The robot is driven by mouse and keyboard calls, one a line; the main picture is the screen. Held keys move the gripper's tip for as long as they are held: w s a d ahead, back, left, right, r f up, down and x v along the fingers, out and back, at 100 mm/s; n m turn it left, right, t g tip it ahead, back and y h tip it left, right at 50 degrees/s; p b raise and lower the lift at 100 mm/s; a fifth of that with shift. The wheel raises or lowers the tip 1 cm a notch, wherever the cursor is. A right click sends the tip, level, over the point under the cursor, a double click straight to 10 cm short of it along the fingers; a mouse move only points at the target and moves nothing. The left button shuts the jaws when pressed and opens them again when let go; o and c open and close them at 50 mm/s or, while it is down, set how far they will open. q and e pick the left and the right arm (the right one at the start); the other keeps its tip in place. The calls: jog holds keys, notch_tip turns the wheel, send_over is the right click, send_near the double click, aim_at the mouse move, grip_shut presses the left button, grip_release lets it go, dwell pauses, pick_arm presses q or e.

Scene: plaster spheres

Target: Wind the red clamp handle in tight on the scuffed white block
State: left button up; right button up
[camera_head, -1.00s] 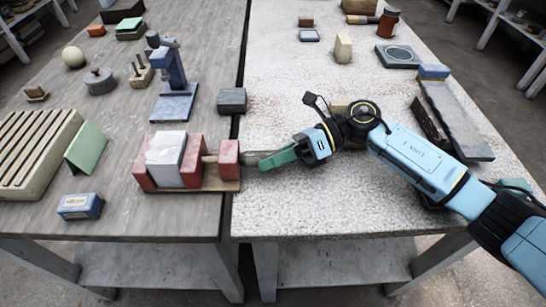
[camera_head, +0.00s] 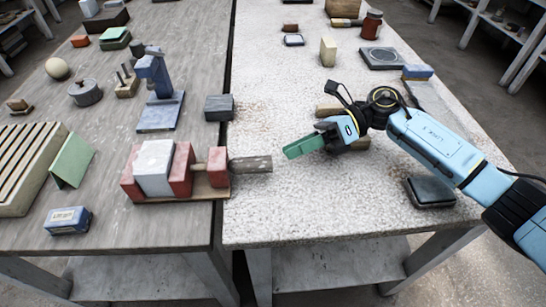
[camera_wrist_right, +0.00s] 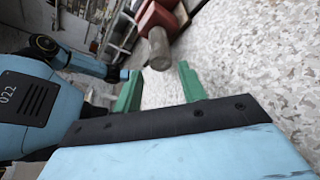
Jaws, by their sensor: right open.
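The clamp's red end block (camera_head: 218,166) and red jaws (camera_head: 181,168) stand on a wooden base on the left table. The scuffed white block (camera_head: 154,167) sits between two red jaws, with no clear gap visible. The handle (camera_head: 250,164) looks grey-brown, not red, and sticks out to the right over the table seam. It also shows in the wrist view (camera_wrist_right: 158,48), beyond my fingertips. My right gripper (camera_head: 288,152) is open and empty, right of the handle's end and apart from it. Its green fingers are spread in the wrist view (camera_wrist_right: 157,78). My left gripper is out of view.
A blue stand (camera_head: 158,90) and a dark block (camera_head: 219,107) are behind the clamp. A blue box (camera_head: 68,221) and a green plate (camera_head: 72,160) lie left of it. A dark box (camera_head: 431,192) lies near my right arm. The speckled table's front is clear.

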jog(key=v, duration=0.4)
jog(key=shift+w+d, duration=0.1)
jog(key=shift+d, duration=0.15)
jog(key=shift+w+d+r, duration=0.15)
jog(key=shift+d+r, duration=0.1)
jog(key=shift+d, duration=0.25)
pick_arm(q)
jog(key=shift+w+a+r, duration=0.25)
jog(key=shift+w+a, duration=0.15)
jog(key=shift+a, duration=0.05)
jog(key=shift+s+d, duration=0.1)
